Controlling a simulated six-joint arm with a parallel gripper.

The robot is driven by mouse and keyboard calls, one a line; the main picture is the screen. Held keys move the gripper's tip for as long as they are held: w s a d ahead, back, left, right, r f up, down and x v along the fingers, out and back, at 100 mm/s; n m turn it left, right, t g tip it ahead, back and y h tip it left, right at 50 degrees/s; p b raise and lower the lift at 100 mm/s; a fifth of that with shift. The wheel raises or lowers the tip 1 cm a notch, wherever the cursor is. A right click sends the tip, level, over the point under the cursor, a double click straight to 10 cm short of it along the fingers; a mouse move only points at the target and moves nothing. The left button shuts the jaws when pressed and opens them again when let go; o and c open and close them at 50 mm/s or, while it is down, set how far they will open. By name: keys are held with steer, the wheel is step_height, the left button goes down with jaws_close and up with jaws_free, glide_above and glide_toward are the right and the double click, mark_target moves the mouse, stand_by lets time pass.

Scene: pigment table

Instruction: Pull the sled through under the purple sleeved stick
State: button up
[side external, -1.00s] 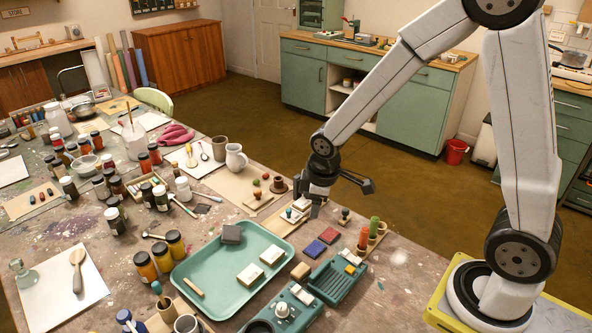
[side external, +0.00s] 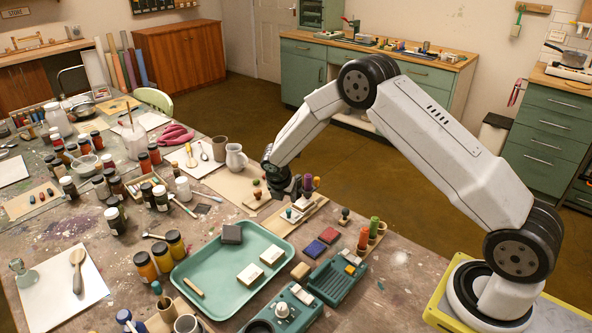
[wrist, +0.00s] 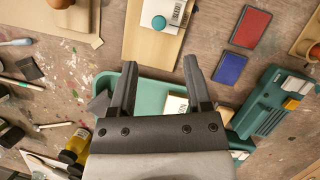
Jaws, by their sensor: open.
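The purple sleeved stick (side external: 308,183) stands upright at the far end of a pale wooden board (side external: 279,229). On this board sits a small white block with a teal knob (side external: 288,213), which looks like the sled. In the wrist view the white block (wrist: 179,14) and its knob (wrist: 159,22) show at the top edge on the board (wrist: 139,45). The purple stick is out of the wrist view. My gripper (side external: 287,190) is above the board area, left of the purple stick. In the wrist view my gripper (wrist: 160,65) is open, with nothing between its fingers.
A teal tray (side external: 205,300) with white blocks lies in front of the board. Red (side external: 329,235) and blue (side external: 314,248) pads and a teal caddy (side external: 335,281) lie to the right. Orange and green sticks (side external: 374,227) stand further right. A white jug (side external: 236,157) stands behind.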

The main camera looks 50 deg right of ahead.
mark_target(289, 210)
steer(key=shift+w+d+f, duration=0.15)
steer(key=shift+f, duration=0.1)
steer(key=shift+f, duration=0.15)
steer(key=shift+x, duration=3.75)
jaws_close()
